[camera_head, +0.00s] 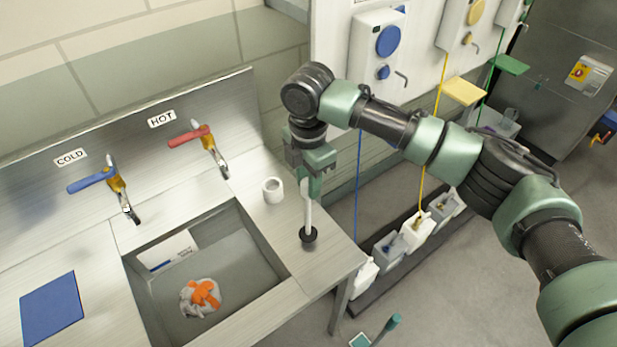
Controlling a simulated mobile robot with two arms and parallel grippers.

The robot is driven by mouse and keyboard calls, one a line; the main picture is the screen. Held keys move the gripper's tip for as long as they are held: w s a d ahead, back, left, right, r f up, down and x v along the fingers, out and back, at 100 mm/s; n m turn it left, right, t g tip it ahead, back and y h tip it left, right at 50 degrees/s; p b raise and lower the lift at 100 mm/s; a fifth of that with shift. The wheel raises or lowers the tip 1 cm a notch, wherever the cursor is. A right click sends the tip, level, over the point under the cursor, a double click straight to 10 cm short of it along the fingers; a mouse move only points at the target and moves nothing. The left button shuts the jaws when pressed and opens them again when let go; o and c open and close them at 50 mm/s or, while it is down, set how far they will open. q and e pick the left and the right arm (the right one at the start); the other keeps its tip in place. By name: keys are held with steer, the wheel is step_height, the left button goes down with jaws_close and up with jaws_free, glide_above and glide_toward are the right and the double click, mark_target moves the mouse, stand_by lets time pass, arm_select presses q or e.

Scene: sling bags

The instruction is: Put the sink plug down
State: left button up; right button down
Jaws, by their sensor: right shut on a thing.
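My right gripper (313,184) points down over the counter to the right of the basin. It is shut on the sink plug (308,234), which has a pale upright stem and a round black base. The base appears at or just above the steel counter (335,260), near its right edge; I cannot tell whether it touches. The sink basin (215,255) lies to the left of the plug. My left gripper is not in view.
A small white cup-like cylinder (273,190) stands left of the plug. The basin holds an orange thing (205,293) on a greyish crumpled cloth and a white card (168,250). Red (195,138) and blue (93,181) tap levers stand behind. A blue mat (51,308) lies at left.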

steer(key=c, duration=1.1)
jaws_free()
steer(key=shift+f, duration=0.15)
steer(key=shift+c, duration=0.2)
steer(key=shift+r, duration=0.35)
step_height(320, 180, up, 12)
steer(key=b, duration=0.4)
steer(key=shift+f+b, duration=0.15)
steer(key=shift+b, duration=0.2)
